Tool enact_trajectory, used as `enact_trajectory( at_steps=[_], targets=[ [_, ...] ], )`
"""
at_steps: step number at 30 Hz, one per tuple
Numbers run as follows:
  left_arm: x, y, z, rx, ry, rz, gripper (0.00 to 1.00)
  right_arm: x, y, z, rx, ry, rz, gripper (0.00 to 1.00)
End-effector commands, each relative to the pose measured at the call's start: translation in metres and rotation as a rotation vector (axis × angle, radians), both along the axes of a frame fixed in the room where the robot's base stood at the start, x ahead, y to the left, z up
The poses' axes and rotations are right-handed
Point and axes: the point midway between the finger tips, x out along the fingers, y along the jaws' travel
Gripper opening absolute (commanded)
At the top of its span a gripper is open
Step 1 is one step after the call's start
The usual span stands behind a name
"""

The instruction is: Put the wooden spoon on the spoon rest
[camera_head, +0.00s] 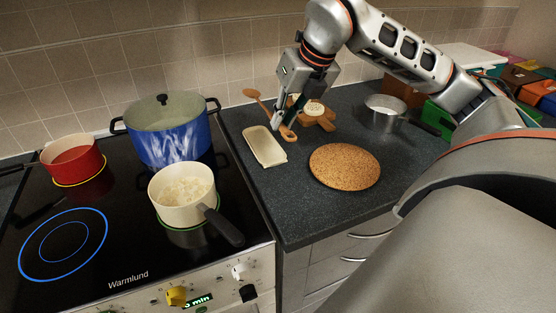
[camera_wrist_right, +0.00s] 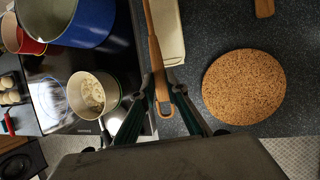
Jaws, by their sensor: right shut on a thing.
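The wooden spoon (camera_head: 264,104) is held in my right gripper (camera_head: 287,122). Its bowl points up and to the left, toward the wall, and its handle end with a hole shows below the fingers. In the right wrist view the spoon (camera_wrist_right: 154,45) runs up between the closed fingers of the gripper (camera_wrist_right: 160,95). The cream rectangular spoon rest (camera_head: 264,147) lies empty on the dark counter, just left of and below the gripper. Its edge also shows in the wrist view (camera_wrist_right: 168,30), right beside the spoon. My left gripper is not in view.
A round cork mat (camera_head: 345,165) lies right of the spoon rest. The hob at left holds a cream pot (camera_head: 180,200), a blue pot (camera_head: 168,135) and a red pot (camera_head: 72,160). A wooden board (camera_head: 318,120) and a metal pan (camera_head: 385,115) stand behind.

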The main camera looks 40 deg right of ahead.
Motion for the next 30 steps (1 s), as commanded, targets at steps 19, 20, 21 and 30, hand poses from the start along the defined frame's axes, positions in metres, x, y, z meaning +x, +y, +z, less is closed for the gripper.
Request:
enact_trajectory(
  at_steps=[19,20,21,30],
  targets=[
    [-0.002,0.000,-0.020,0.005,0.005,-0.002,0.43,-0.001,0.000,-0.103,0.000,0.004,0.000,0.00],
    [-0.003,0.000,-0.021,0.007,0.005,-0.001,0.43,-0.001,0.000,-0.108,0.000,0.005,0.000,0.00],
    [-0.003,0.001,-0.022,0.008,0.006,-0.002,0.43,-0.001,0.000,-0.114,0.000,0.004,-0.001,0.00],
    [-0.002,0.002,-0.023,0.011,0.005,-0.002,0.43,0.000,0.000,-0.127,0.000,-0.002,-0.001,0.00]
  ],
)
